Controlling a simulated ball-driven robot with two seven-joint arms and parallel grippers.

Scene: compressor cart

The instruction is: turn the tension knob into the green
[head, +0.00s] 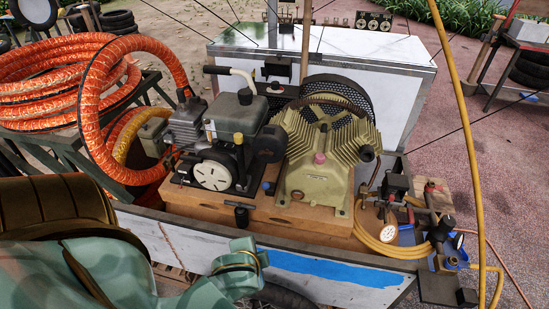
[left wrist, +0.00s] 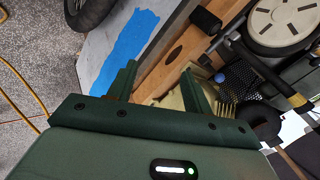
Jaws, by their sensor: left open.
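I cannot tell for sure which part is the tension knob, and I make out no green zone on a scale. A black knob (head: 241,214) sits at the front of the wooden base, below the engine; a black cylinder (left wrist: 205,20) that looks like it shows in the left wrist view. A small blue ball (head: 267,186) is beside the engine, also in the left wrist view (left wrist: 219,77). My left gripper (left wrist: 159,68) is open and empty, its fingers over the wooden base and cart edge. My left arm crosses the head view's lower left. My right gripper is not in view.
The beige compressor (head: 335,150) and engine (head: 225,130) stand on the wooden base (head: 290,215). The cart's front wall has a blue patch (head: 335,270). Orange hose (head: 60,80) is coiled left. Yellow hose (head: 375,240), fittings and a gauge (head: 391,197) are right.

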